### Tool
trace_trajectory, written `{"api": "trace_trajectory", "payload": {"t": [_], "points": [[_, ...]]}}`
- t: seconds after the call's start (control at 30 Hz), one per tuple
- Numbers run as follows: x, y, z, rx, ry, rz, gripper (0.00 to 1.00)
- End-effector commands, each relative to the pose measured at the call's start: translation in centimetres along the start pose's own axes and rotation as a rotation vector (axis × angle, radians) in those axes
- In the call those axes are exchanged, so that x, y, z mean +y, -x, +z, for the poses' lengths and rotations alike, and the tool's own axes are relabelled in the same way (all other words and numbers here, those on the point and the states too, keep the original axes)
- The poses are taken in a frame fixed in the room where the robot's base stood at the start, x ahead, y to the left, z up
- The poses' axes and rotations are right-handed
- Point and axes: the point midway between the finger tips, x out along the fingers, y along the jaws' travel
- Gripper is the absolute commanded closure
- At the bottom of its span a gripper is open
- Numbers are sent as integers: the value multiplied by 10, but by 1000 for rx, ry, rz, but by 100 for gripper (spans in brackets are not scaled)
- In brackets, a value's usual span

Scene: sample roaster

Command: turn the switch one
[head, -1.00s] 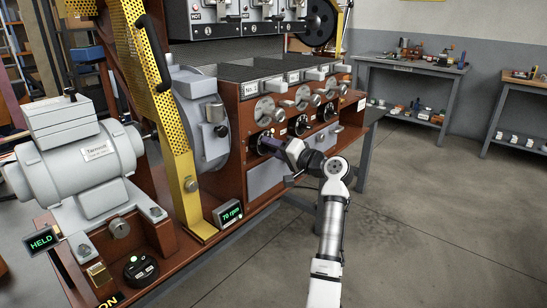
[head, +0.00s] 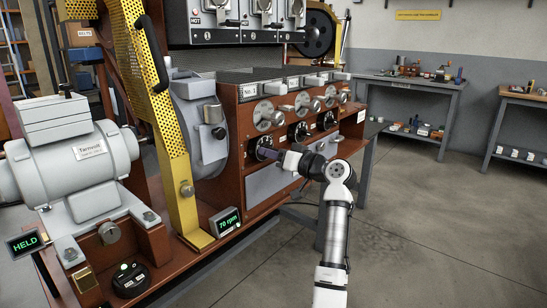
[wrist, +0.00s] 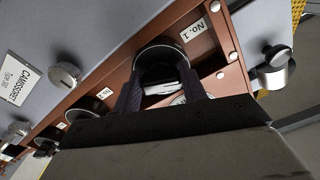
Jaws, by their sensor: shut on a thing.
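Switch one, a round black dial (head: 261,143) with a pale scale, is the nearest of three dials in a row on the brown front panel. In the wrist view its dark rim (wrist: 158,52) shows beside a "No. 1" label (wrist: 192,33). My gripper (head: 263,153) reaches the dial from the right in the head view. In the wrist view my gripper (wrist: 160,88) has its dark fingers on both sides of a pale-edged handle (wrist: 163,88) at the dial's middle, shut on it. The fingers hide part of the handle and scale, so its setting cannot be read.
The two other dials (head: 299,131) (head: 327,121) lie farther along the panel. A yellow perforated guard (head: 160,110) and a 70 rpm display (head: 226,221) stand to the left. The floor on the right is clear.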

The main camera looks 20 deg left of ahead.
Motion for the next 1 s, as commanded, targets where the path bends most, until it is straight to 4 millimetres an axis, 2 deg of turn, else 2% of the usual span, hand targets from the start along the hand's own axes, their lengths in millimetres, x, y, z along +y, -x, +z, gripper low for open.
{"api": "trace_trajectory", "payload": {"t": [0.43, 0.47, 0.6, 0.87, 1.0], "points": [[0, 0, 1, -3, 9, 0, 81], [0, 0, 1, -3, 9, 0, 57], [0, 0, 1, -2, 9, 0, 39], [0, 0, 0, -1, 9, 0, 36], [1, 7, 0, 0, 9, 1, 36]]}}
